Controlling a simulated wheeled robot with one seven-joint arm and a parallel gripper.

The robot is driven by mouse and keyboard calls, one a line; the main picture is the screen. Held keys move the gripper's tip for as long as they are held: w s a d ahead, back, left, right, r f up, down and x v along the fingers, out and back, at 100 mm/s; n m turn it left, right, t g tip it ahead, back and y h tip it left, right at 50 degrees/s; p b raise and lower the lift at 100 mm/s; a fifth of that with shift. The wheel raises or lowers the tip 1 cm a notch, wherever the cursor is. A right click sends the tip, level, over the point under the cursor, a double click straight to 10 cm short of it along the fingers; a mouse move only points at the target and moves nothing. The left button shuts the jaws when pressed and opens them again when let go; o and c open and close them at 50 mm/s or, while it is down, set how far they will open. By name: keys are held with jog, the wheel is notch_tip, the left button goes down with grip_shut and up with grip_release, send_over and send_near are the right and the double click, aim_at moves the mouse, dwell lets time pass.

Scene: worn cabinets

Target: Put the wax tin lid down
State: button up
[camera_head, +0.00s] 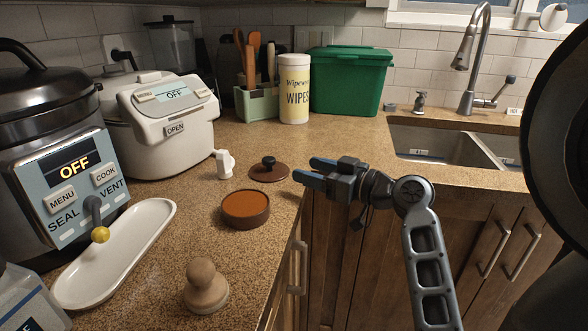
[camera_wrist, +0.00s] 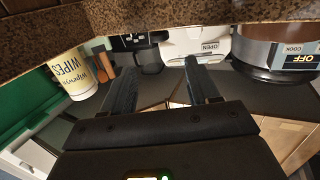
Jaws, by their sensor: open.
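The wax tin lid (camera_head: 268,172), a flat brown disc with a black knob, lies knob-up on the speckled counter in the head view. It is just behind and right of the open wax tin (camera_head: 246,209), a round brown tin filled with orange-brown wax. Lid and tin are apart. My gripper (camera_head: 308,170) is to the right of the lid, near the counter's front edge, with its blue fingers pointing left. The fingers (camera_wrist: 161,78) are spread with nothing between them in the wrist view. I cannot make out the lid or tin in the wrist view.
A wooden stamp (camera_head: 205,287), a white tray (camera_head: 115,257) and a small white object (camera_head: 225,164) stand around the tin. Cookers line the left; a wipes canister (camera_head: 294,90) and green box (camera_head: 350,82) stand behind. A sink (camera_head: 435,145) is at right.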

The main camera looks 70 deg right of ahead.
jog(key=shift+v, duration=1.1)
